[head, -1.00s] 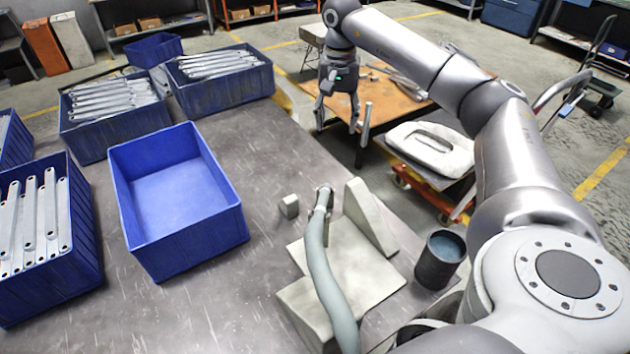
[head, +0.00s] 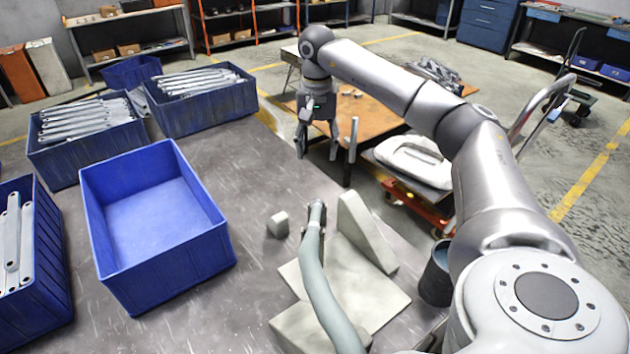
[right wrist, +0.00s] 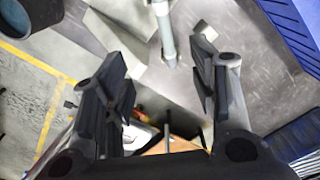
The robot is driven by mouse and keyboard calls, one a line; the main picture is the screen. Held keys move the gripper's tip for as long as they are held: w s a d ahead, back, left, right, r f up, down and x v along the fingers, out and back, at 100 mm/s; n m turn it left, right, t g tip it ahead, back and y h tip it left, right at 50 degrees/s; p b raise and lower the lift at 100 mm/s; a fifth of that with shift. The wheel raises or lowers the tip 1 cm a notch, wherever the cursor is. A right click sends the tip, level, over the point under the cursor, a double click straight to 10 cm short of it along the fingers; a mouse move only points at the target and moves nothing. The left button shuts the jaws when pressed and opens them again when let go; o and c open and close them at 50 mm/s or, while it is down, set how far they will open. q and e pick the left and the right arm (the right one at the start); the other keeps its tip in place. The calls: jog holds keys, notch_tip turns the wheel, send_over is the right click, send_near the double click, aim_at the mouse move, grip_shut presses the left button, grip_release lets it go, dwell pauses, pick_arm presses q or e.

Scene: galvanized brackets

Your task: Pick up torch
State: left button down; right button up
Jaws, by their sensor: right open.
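The torch (head: 314,275) is a grey-green hose-like body with a narrow, darker end. It lies over a pale metal block and plate on the workbench, and its lower end leaves the picture. In the right wrist view the torch (right wrist: 164,30) shows at the top, beyond the fingertips. My right gripper (head: 317,148) is open and empty, above and beyond the bench's far edge, farther back than the torch's narrow end. In the right wrist view the open fingers (right wrist: 161,85) stand wide apart. My left gripper is not in view.
An empty blue bin (head: 205,250) stands left of the torch. Blue bins with galvanized brackets stand farther left. A pale upright wedge (head: 362,230), a small block (head: 278,224) and a dark cup (head: 436,280) are near the torch. A brown table (head: 385,122) stands behind.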

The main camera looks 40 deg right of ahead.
notch_tip(320, 180, down, 14)
jog(key=b, duration=1.3)
send_over(314, 221)
jog(key=f, duration=0.5)
jog(key=shift+s+d+f+p, duration=0.25)
jog(key=shift+d+f+p, duration=0.05)
jog(key=shift+f+p, duration=0.05)
jog(key=shift+w+a+f+p, duration=0.1)
jog(key=shift+a+f+p, duration=0.15)
jog(key=shift+f, duration=1.1)
jog(key=shift+w+a+f+p, duration=0.1)
jog(key=shift+a+f+p, duration=0.1)
jog(key=shift+f, duration=1.15)
jog(key=shift+c, duration=0.4)
jog(key=shift+r, duration=0.1)
jog(key=c, duration=1)
